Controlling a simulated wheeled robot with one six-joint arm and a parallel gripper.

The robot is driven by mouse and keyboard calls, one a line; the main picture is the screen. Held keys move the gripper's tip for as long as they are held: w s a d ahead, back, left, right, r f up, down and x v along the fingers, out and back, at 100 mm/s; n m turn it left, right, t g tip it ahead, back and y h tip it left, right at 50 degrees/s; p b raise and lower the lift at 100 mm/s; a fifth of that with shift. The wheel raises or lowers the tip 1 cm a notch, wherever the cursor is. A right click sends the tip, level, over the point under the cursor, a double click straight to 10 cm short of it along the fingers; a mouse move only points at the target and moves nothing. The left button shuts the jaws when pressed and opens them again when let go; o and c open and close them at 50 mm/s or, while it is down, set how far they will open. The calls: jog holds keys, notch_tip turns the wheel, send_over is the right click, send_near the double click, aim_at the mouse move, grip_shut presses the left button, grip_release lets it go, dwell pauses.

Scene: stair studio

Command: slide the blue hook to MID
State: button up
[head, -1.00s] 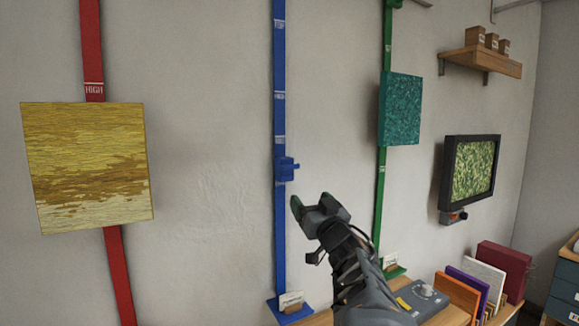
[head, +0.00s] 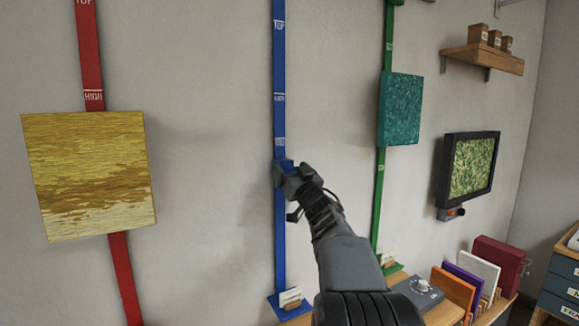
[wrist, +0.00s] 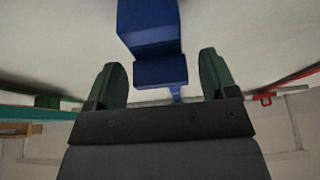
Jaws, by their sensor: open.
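The blue hook (head: 283,167) sits on the vertical blue rail (head: 280,225) on the wall, mostly hidden behind my gripper in the head view. The hook is a little below a white label mark on the rail; that mark is too small to read, with HIGH and TOP marks above it. My gripper (head: 287,179) is at the hook. In the wrist view the hook (wrist: 158,72) shows as a blue block between the two green fingertips of my gripper (wrist: 165,78). The fingers are open, with gaps on both sides of the block.
A yellow painting (head: 90,175) hangs on the red rail (head: 90,60) at left. A teal panel (head: 400,110) hangs on the green rail (head: 379,195) at right. A screen (head: 468,168) and shelf (head: 483,60) are further right. A small card (head: 290,297) stands at the blue rail's foot.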

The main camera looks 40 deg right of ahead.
jog(key=shift+w+r, duration=0.15)
jog(key=shift+w, duration=0.3)
jog(key=shift+c, duration=0.4)
